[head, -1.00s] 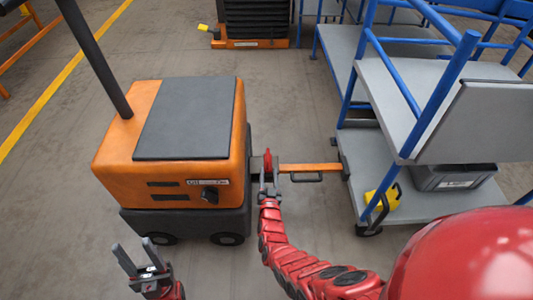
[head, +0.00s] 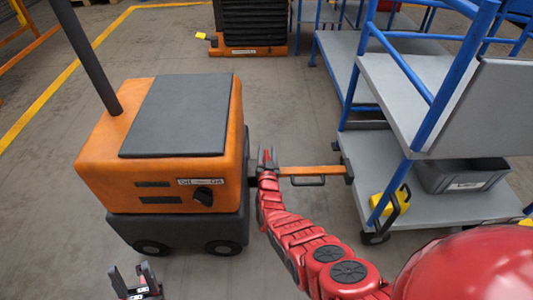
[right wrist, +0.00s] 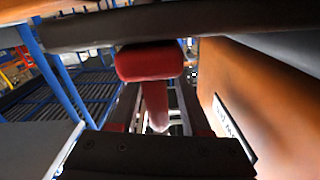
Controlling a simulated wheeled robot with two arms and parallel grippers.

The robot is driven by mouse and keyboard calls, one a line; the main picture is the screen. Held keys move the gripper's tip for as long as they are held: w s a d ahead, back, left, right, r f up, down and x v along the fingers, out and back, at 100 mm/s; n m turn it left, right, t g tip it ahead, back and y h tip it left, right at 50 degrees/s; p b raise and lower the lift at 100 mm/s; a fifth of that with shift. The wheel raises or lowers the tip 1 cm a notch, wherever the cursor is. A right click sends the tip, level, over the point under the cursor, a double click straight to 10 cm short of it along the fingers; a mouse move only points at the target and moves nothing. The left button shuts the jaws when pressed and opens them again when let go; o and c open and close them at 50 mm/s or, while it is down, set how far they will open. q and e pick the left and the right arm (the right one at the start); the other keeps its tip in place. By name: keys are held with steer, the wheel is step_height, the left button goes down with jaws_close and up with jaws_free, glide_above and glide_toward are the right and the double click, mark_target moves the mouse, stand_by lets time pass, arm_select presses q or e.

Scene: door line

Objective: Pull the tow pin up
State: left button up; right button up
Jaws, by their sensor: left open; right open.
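The tow pin (right wrist: 150,62) shows in the right wrist view as a red T-shaped handle with a red stem below it. My right gripper (right wrist: 157,102) is open, with one finger on each side of the stem and the handle above. In the head view my right gripper (head: 266,158) is at the hitch between the orange tug (head: 160,150) and the orange tow bar (head: 312,171), and it largely hides the pin. I cannot tell whether the fingers touch the stem. My left gripper (head: 132,271) is open and empty at the bottom left, apart from the tug.
A grey and blue cart (head: 440,205) stands right of the tow bar, with a grey bin (head: 465,175) and a yellow item (head: 388,203) on its lower deck. The tug's side is close to my right gripper.

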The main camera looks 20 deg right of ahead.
jaws_close()
steer(key=shift+a, duration=0.1)
stand_by(1.2)
